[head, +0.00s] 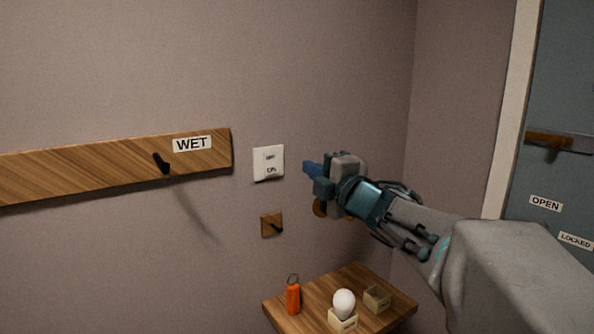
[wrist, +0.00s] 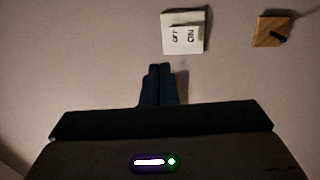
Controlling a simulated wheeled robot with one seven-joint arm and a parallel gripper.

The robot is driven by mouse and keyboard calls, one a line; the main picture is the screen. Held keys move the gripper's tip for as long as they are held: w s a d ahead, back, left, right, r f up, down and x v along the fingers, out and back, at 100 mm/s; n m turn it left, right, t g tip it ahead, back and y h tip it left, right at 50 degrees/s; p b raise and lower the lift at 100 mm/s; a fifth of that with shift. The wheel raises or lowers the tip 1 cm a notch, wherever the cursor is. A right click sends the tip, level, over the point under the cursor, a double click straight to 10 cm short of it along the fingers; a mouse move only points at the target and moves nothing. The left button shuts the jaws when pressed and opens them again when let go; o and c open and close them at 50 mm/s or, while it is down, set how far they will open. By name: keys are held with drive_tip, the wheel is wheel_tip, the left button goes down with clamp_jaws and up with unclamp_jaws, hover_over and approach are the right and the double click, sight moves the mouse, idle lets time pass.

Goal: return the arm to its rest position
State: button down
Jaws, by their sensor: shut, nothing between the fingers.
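My arm reaches in from the lower right in the head view, with my gripper (head: 311,170) raised in front of the wall. The gripper is shut and empty. In the wrist view its two dark blue fingers (wrist: 159,72) lie together. The white light switch plate (head: 268,162), marked OFF and ON, is on the wall just left of the fingertips in the head view. The same switch plate shows above the fingertips in the wrist view (wrist: 185,32). A visible gap separates the fingers from the plate in both pictures.
A small wooden hook block (head: 271,224) is below the switch. A wooden rail (head: 110,165) labelled WET has a black hook. A wooden shelf (head: 350,281) below holds an orange cylinder (head: 293,298), a bulb (head: 344,302) and a small box (head: 377,298). A door (head: 560,90) stands right.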

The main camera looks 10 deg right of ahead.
idle(0.3)
drive_tip(key=s+d+f+m+g+h, duration=0.2)
drive_tip(key=s+f+m+g+h, duration=0.15)
drive_tip(key=f+m, duration=0.4)
drive_tip(key=s+d+f+m+g+h, duration=0.2)
drive_tip(key=s+f+m+h, duration=0.25)
drive_tip(key=f+m, duration=0.3)
drive_tip(key=s+a+f+m+g, duration=0.3)
drive_tip(key=s+f, duration=0.3)
drive_tip(key=s, duration=0.2)
drive_tip(key=s+a+f+m+g+y, duration=0.1)
drive_tip(key=s+a+f+m+g, duration=0.3)
drive_tip(key=s, duration=0.5)
wheel_tip(320, 180, down, 4)
drive_tip(key=shift+r+g+y, duration=0.2)
drive_tip(key=shift+g+y, duration=0.1)
drive_tip(key=shift+g, duration=0.95)
